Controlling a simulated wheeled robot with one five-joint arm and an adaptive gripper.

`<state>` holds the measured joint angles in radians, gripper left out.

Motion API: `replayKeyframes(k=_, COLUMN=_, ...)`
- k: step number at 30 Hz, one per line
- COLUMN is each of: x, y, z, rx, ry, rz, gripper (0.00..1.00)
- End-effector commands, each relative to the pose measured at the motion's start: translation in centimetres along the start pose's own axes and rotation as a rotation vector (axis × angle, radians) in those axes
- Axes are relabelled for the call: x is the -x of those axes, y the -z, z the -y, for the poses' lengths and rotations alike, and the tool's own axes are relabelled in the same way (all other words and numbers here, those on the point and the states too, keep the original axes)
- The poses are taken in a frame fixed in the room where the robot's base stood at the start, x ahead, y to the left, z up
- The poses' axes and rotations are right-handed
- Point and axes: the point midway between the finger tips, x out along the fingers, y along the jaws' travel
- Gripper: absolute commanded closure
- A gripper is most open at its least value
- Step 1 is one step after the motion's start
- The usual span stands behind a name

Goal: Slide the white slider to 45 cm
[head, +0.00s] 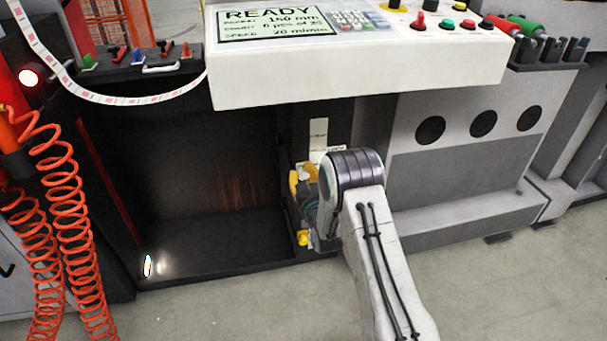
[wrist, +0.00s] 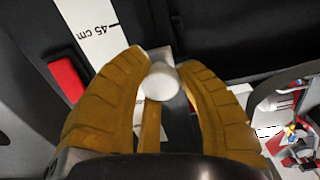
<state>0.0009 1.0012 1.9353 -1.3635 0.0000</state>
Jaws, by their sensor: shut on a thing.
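The white slider (wrist: 160,82) shows in the wrist view as a round white knob between the yellow fingers of my gripper (wrist: 163,63). The fingers are shut on it from both sides. A white scale strip (wrist: 88,32) runs beside it at the upper left, with a mark reading 45 cm, upside down in this view. The knob is apart from that printed mark in the picture, lower and to the right. In the head view my gripper (head: 302,182) is at the machine's dark front, partly behind my arm; the slider itself is hidden there.
A red piece (wrist: 67,80) lies beside the scale strip. A white control panel (head: 360,75) with a READY screen juts out above my arm. Orange coiled hoses (head: 75,235) hang at the left. A dark open bay (head: 200,180) lies left of my gripper.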

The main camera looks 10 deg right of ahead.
Motion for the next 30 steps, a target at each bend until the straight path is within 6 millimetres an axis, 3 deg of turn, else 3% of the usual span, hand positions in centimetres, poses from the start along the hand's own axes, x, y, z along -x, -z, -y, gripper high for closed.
replayKeyframes(k=3, x=0.0, y=0.2, z=0.1, rx=0.0, ry=0.002, rz=-0.004, gripper=1.0)
replayKeyframes(k=8, x=0.0, y=-0.1, z=0.1, rx=0.0, ry=0.002, rz=-0.004, gripper=1.0)
replayKeyframes(k=19, x=0.0, y=-4.8, z=0.1, rx=0.0, ry=0.002, rz=0.001, gripper=1.0)
replayKeyframes(k=29, x=0.0, y=-5.0, z=0.1, rx=0.0, ry=0.002, rz=-0.001, gripper=1.0)
replayKeyframes(k=30, x=0.0, y=-4.9, z=0.1, rx=0.0, ry=0.002, rz=-0.001, gripper=0.68)
